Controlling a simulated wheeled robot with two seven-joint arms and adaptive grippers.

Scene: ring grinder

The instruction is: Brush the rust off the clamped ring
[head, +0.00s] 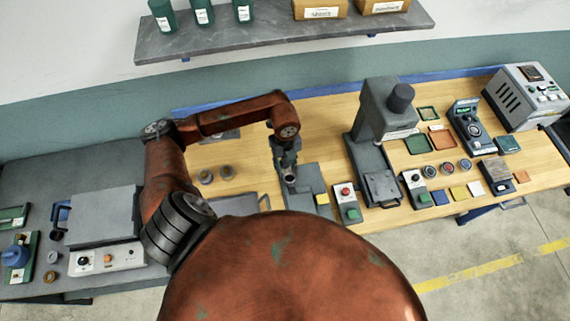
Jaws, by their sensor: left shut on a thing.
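My left gripper (287,164) reaches down over the front middle of the wooden bench (240,160), above a grey fixture (308,187). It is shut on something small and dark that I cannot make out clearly. A small pale round shape (290,178) shows just below the fingers; it may be the ring, but I cannot tell. I cannot see rust or clamp jaws at this size, nor whether what I hold touches the ring. My right gripper is not in view.
A grey press-like machine (375,110) stands right of the gripper. Button boxes (346,203) (416,190) sit along the front edge. A grey shelf (270,35) hangs behind. Instruments (525,95) fill the right end.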

